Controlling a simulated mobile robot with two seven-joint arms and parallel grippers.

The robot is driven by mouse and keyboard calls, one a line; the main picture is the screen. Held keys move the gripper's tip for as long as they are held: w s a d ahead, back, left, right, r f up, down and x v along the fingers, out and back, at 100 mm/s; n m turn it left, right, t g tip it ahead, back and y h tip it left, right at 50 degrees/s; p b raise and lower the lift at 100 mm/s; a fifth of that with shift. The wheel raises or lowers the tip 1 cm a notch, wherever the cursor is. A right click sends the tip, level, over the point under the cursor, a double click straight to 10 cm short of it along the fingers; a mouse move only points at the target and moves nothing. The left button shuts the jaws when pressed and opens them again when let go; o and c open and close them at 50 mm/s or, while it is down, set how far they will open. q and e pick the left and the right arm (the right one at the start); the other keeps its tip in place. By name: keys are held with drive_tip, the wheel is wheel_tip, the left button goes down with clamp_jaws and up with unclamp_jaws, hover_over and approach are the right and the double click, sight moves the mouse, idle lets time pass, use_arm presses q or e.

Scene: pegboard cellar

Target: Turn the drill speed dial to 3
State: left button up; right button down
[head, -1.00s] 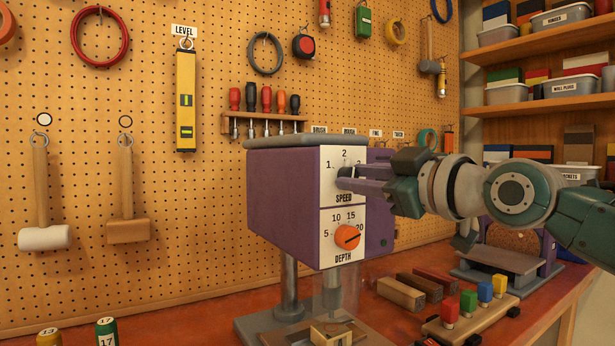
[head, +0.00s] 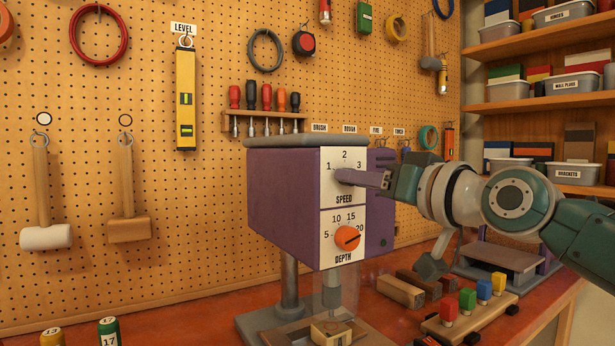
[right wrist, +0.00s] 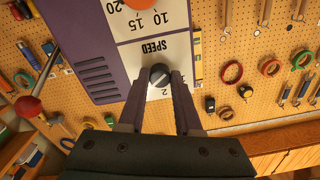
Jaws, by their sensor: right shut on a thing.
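The purple drill head (head: 283,190) stands on grey columns. Its white front plate (head: 329,157) carries a SPEED scale marked 1, 2 and 3 above an orange DEPTH dial (head: 347,238). My right gripper (head: 343,176) reaches in from the right. In the right wrist view its two fingers (right wrist: 159,79) are closed on the sides of the dark, round speed dial (right wrist: 159,74). A pale line crosses the dial, but I cannot tell which number it points at. In the head view the fingers hide the dial. My left gripper is not in view.
A pegboard (head: 215,200) with hanging tools rises behind the drill. Wooden blocks (head: 400,291) and a board with coloured pegs (head: 480,318) lie on the red bench at the right. Shelves with bins stand at the back right.

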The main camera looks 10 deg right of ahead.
drive_tip(key=shift+m, duration=0.4)
drive_tip(key=c, duration=0.6)
unclamp_jaws()
drive_tip(key=v, duration=1)
